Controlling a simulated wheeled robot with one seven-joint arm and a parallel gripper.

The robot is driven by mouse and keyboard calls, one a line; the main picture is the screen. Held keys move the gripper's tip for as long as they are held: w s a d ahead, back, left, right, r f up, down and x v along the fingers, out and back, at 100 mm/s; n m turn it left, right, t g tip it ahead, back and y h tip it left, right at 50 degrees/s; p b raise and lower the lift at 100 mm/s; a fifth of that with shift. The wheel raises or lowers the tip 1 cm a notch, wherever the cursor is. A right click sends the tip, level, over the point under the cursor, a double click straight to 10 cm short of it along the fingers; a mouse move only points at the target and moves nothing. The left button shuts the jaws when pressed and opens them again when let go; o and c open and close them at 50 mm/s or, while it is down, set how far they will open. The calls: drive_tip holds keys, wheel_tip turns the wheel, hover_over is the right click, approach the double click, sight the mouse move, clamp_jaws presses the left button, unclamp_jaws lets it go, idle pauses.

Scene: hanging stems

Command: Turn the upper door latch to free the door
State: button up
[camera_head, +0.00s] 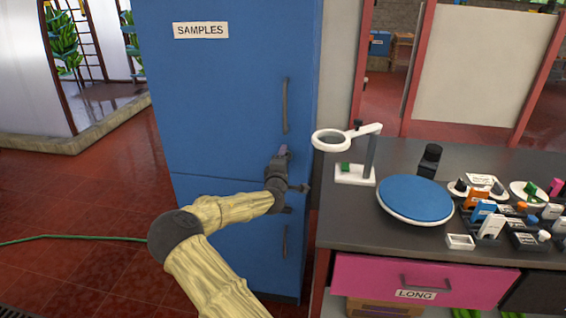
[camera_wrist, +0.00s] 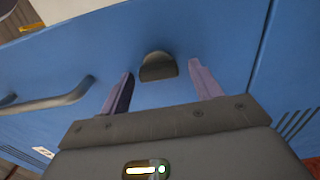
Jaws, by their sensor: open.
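A tall blue cabinet (camera_head: 225,110) with a SAMPLES label (camera_head: 201,30) has an upper door with a dark vertical handle (camera_head: 285,105). A lower door below the seam has its own handle (camera_head: 285,241). My gripper (camera_head: 282,153) is at the cabinet front, just below the upper handle. In the wrist view, my gripper's two purple fingers (camera_wrist: 161,70) are open. A small dark rounded latch (camera_wrist: 158,67) lies between the fingertips, with a gap on each side. In the head view I cannot make out this latch behind my gripper. The doors look shut.
A dark counter (camera_head: 345,225) stands right of the cabinet, holding a white ring stand (camera_head: 355,172), a blue round pad (camera_head: 415,196) and several small items. A pink drawer (camera_head: 425,284) is below. Red tiled floor (camera_head: 75,190) lies open at left, with a green hose (camera_head: 75,238).

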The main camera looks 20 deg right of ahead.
drive_tip(key=b+v, duration=0.1)
drive_tip(key=v, duration=1.6)
drive_tip(key=shift+s, duration=0.2)
drive_tip(key=shift+a, duration=0.15)
